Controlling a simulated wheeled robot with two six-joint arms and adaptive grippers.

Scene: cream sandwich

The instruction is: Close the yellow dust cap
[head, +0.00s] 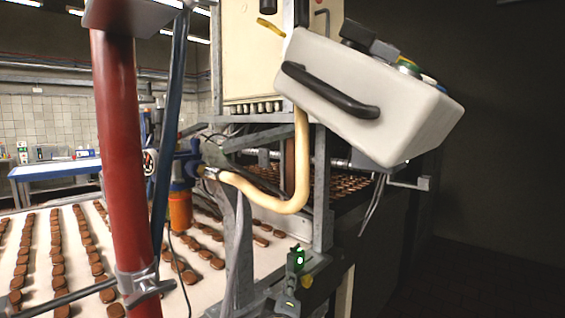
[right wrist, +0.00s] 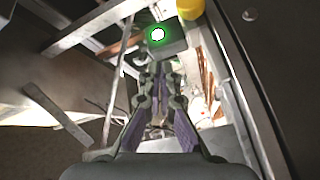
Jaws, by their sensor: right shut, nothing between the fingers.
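A small yellow cap (head: 307,282), which I take as the dust cap, shows low in the head view, just below a green-lit block (head: 298,258). It also shows in the right wrist view (right wrist: 189,9), cut by the top edge, to the right of the green-lit dark box (right wrist: 167,40). How far the cap is open or shut I cannot tell. My right gripper (right wrist: 159,68) is shut and empty, its fingertips just short of the lit box in the picture. In the head view it is a dark shape (head: 284,292) beside the frame, hard to make out. My left gripper is not in view.
A tilted white box (head: 400,105) with a black handle hangs at the upper right. A cream hose (head: 265,200) loops beside a metal post (head: 322,190). A conveyor (head: 120,255) carries rows of brown biscuits. A red column (head: 122,160) stands at left. The right side is dark.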

